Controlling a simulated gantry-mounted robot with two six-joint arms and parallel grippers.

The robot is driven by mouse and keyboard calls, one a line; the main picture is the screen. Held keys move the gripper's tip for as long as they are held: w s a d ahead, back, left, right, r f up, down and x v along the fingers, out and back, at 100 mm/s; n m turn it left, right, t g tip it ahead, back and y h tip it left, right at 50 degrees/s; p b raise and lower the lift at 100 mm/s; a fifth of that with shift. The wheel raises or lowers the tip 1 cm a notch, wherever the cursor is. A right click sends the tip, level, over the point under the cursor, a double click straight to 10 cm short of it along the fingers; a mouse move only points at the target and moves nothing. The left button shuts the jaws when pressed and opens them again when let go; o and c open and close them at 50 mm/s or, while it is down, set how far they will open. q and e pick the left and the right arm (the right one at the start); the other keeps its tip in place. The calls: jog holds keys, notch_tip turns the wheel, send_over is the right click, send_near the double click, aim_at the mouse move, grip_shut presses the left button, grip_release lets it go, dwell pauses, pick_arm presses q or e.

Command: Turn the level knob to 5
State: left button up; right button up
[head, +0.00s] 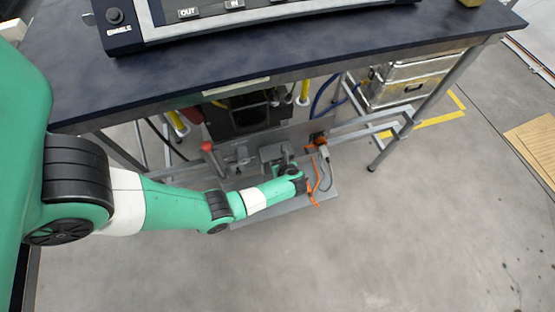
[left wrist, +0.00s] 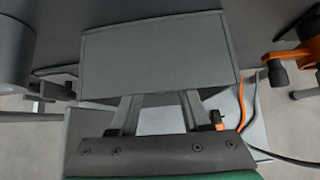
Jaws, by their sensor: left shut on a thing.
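My left arm reaches down in the head view to a grey unit (head: 240,215) under the table, and its gripper (head: 286,161) is at a dark grey fitting there. In the left wrist view, the two fingers of my left gripper (left wrist: 157,108) run up to a flat grey rectangular block (left wrist: 157,55). The gripper is shut on this block, whose face hides the fingertips. The block looks like the level knob, but no number or pointer mark can be read on it. My right gripper is not in view.
A red-topped lever (head: 207,147) stands left of the gripper. An orange fitting (head: 319,139) with an orange cable (head: 312,192) is close on the right. The dark tabletop (head: 300,50) overhangs the unit and carries a control panel (head: 235,22). The floor in front is clear.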

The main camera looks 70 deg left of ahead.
pick_arm(q)
jog(key=shift+w+m+g+b, duration=0.2)
jog(key=shift+m+g+b, duration=0.15)
jog(key=shift+g, duration=0.15)
grip_shut()
jog(key=shift+m+g, duration=0.25)
jog(key=shift+g, duration=0.35)
jog(key=o, duration=1.2)
grip_release()
jog(key=shift+d+r+p, duration=0.2)
jog(key=shift+r+p, duration=0.1)
jog(key=p+v, duration=0.5)
jog(key=v, duration=0.6)
jog(key=shift+f, duration=0.1)
